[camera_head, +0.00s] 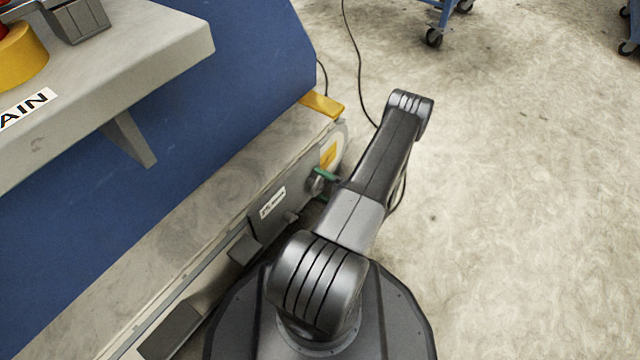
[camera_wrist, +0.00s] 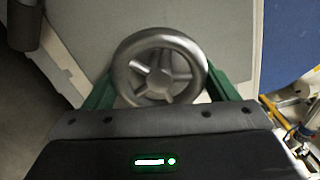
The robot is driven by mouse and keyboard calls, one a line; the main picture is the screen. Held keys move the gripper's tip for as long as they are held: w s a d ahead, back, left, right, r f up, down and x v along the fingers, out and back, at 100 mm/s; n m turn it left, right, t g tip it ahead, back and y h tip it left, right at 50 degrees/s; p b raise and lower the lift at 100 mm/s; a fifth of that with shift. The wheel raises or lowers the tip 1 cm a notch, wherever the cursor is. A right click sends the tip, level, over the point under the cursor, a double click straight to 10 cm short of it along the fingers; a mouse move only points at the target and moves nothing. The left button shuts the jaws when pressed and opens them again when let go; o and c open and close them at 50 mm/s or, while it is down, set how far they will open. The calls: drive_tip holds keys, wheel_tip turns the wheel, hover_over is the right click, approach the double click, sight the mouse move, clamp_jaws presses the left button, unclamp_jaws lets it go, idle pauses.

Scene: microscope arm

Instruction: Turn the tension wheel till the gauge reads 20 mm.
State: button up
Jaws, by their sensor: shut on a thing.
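The tension wheel (camera_wrist: 160,36) is a grey metal handwheel with several spokes, in the upper middle of the wrist view. My gripper (camera_wrist: 162,78) has a green finger on each side of its rim and is shut on it. In the head view the wheel (camera_head: 317,182) is small, low on the side of the machine, and partly hidden by my gripper (camera_head: 326,175) and arm. I cannot make out the gauge or its reading in either view.
The blue and grey machine (camera_head: 235,75) fills the left side, with a shelf (camera_head: 130,85) jutting out above. A yellow block (camera_head: 322,104) sits on its ledge. A black cable (camera_head: 359,70) lies on the floor behind my arm. The floor to the right is clear; blue wheeled carts (camera_head: 440,12) stand far back.

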drive_tip(key=m, duration=0.4)
drive_tip(key=shift+f+m, duration=0.15)
drive_tip(key=shift+m, duration=0.15)
drive_tip(key=shift+s+m, duration=0.1)
drive_tip(key=shift+m, duration=1.8)
drive_tip(key=shift+f, duration=0.1)
drive_tip(key=o, duration=0.9)
drive_tip(key=shift+o, duration=0.2)
drive_tip(key=p+v, duration=0.3)
drive_tip(key=v, duration=1.1)
drive_tip(key=shift+a, duration=0.1)
drive_tip(key=b+x, duration=0.3)
drive_tip(key=x, duration=1.1)
